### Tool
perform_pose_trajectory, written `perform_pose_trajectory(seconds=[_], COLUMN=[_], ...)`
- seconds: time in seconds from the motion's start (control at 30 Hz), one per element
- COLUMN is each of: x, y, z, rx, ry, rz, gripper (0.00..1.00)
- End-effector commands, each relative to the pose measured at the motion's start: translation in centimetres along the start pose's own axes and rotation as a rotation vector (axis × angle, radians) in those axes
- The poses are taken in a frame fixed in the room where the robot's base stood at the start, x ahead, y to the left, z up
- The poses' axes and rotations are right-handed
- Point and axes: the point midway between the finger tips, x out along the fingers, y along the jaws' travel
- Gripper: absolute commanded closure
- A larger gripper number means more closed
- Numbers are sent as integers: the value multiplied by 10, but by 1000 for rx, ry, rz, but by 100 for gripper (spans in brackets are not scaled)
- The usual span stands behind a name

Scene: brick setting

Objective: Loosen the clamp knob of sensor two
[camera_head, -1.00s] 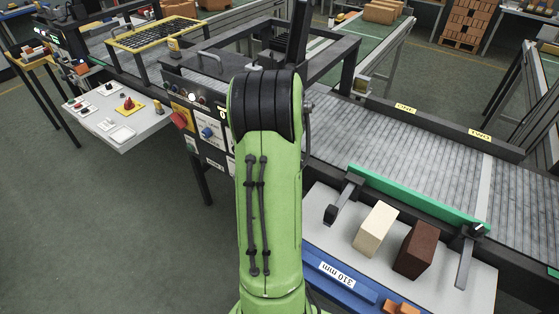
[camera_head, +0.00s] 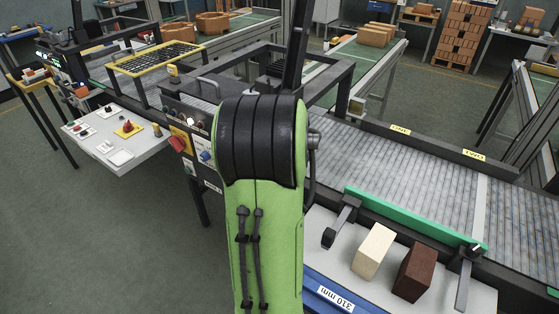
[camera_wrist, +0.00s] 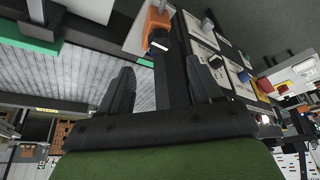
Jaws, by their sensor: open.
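My gripper (camera_wrist: 160,88) shows in the wrist view with its two dark fingers spread and nothing held between them. A dark bar runs up between the fingers. Beyond the fingertips a black knob (camera_wrist: 159,45) with a white mark sits beside an orange block (camera_wrist: 155,24). I cannot tell whether this is the clamp knob of sensor two, as no sensor label is readable there. In the head view my green arm hides the gripper and whatever is in front of it. A yellow TWO label (camera_head: 474,154) sits on the conveyor's far rail.
A green guide rail (camera_head: 410,217) with black clamps (camera_head: 342,220) runs along the roller conveyor (camera_head: 400,170). A cream block (camera_head: 373,250) and a brown block (camera_head: 414,272) stand before it. A control panel (camera_head: 195,122) and a grey side table (camera_head: 115,140) are at left.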

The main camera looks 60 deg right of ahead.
Motion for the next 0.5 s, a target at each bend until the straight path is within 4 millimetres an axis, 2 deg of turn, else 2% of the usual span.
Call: perform_pose_trajectory(seconds=[0.03,0.2,0.33,0.5], x=[-18,-57,-71,-73], y=[0,0,0,0], z=[-2,-2,-1,0], rx=[-1,-1,0,0], ry=[6,5,1,-1], rz=[0,0,1,1], gripper=[36,36,36,36])
